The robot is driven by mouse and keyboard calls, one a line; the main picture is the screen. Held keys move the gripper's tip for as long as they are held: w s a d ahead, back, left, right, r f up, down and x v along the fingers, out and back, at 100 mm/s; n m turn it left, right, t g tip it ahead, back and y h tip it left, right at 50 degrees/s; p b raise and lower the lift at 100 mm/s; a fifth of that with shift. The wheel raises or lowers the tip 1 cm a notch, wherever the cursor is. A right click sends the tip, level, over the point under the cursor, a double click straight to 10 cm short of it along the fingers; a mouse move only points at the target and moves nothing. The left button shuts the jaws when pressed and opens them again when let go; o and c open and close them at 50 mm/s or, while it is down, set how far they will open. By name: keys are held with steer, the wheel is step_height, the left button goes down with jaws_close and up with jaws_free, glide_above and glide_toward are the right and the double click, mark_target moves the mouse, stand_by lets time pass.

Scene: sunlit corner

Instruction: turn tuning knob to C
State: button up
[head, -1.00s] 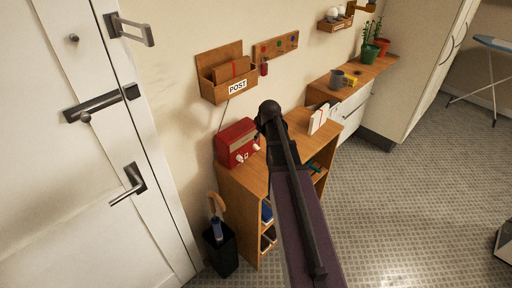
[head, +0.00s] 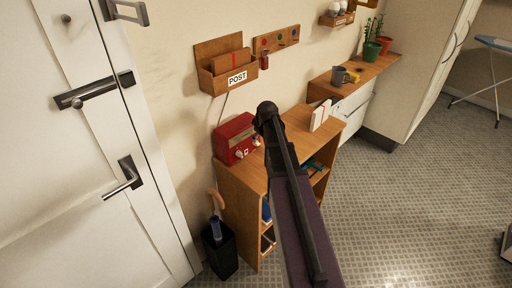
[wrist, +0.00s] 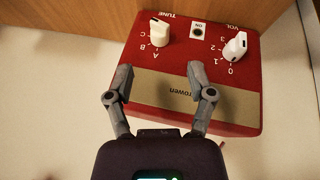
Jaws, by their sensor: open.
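A red radio (head: 235,137) stands on the wooden shelf unit by the wall. In the wrist view the radio (wrist: 191,115) appears upside down, with a tan strip along its front. Its white tuning knob (wrist: 159,34) is under the label TUNE, with letters A, B and C beside it; I cannot tell surely which letter it points to. A white volume knob (wrist: 235,47) with numbers is to its right in that view. My gripper (wrist: 160,68) is open and empty over the radio's face, its fingertips apart from the tuning knob. In the head view my arm hides the gripper.
A small button (wrist: 198,30) sits between the knobs. A wooden POST box (head: 226,68) hangs above the radio. White cards (head: 320,115) stand on the shelf unit (head: 296,119) to the right. An umbrella stand (head: 220,252) is on the floor at left, near the white door (head: 70,170).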

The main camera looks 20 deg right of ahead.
mark_target(257, 143)
steer(key=shift+b+x, duration=3.15)
steer(key=shift+x, duration=0.7)
jaws_close()
